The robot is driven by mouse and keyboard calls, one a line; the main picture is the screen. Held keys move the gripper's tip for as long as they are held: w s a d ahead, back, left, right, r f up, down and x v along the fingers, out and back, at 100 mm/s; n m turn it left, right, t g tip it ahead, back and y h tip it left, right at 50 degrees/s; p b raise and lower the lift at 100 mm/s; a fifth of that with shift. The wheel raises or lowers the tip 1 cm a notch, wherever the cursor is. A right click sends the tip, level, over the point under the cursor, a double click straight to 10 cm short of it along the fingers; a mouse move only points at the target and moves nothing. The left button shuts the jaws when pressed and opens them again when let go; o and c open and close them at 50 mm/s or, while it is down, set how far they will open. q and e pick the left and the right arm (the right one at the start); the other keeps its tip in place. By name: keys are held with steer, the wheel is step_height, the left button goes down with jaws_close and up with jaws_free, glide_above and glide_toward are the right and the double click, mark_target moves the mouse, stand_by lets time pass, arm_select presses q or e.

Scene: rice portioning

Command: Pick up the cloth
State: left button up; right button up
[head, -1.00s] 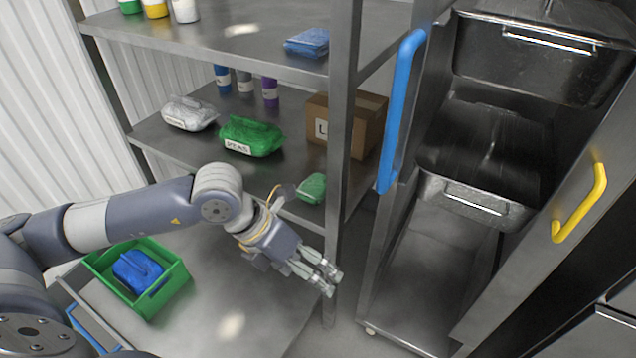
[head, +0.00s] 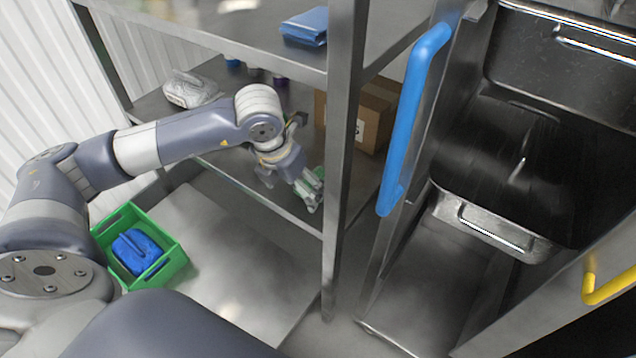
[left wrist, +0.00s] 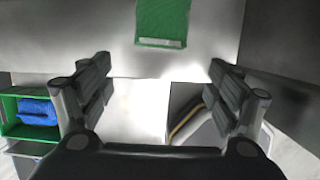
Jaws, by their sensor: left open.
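A green folded cloth (left wrist: 163,20) lies on the middle shelf near its front edge. In the left wrist view it is at the top centre, ahead of the gap between my fingers. In the head view my left gripper mostly hides it. My left gripper (head: 311,194) is open and empty, at the shelf's front edge beside the upright post. In the left wrist view (left wrist: 158,72) its two fingers are wide apart and do not touch the cloth. My right gripper is not in view.
The metal post (head: 343,130) stands just right of my gripper. A cardboard box (head: 375,115) and a white bag (head: 190,90) are on the same shelf. A blue folded packet (head: 305,26) lies on the shelf above. A green crate (head: 172,262) holds a blue item below.

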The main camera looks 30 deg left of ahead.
arm_select(q)
steer(key=w, duration=0.4)
steer(key=w+d, duration=0.1)
steer(key=w, duration=0.1)
steer(key=shift+w, duration=0.25)
steer(key=b+x, duration=0.1)
steer(key=x, duration=0.4)
steer(key=shift+f, duration=0.1)
steer(key=c, duration=1.1)
